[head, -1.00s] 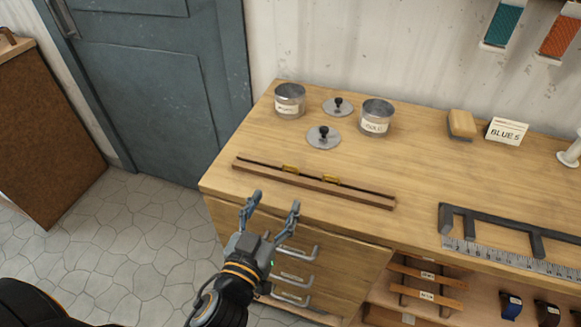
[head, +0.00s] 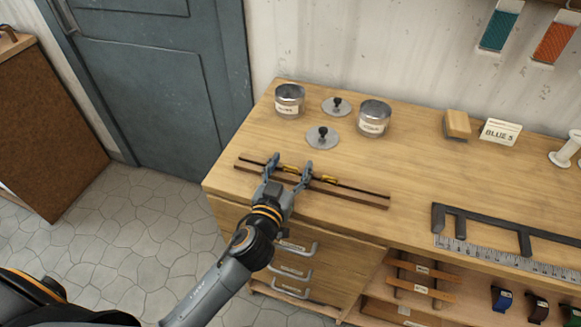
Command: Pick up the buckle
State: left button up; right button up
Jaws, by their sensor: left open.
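Two small brass-yellow buckles lie on a long, thin brown wooden rack (head: 350,197) near the front edge of the workbench. The left buckle (head: 291,169) shows between the fingertips of my left gripper (head: 289,167). The right buckle (head: 325,178) lies just right of the right finger. My left gripper is open, one finger on each side of the left buckle in the picture. I cannot tell whether the fingers touch it or are still above it. My right gripper is not in view.
Two labelled tins (head: 290,101) (head: 373,118) and two knobbed lids (head: 322,137) (head: 337,106) stand behind the rack. A dark notched bar (head: 480,222) and a ruler (head: 505,258) lie at right. A block (head: 457,124) and "BLUES" card (head: 500,131) stand at back right. Drawers (head: 290,265) are below.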

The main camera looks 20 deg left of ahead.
pick_arm(q)
jog(key=c, duration=0.9)
jog(key=shift+r, duration=0.15)
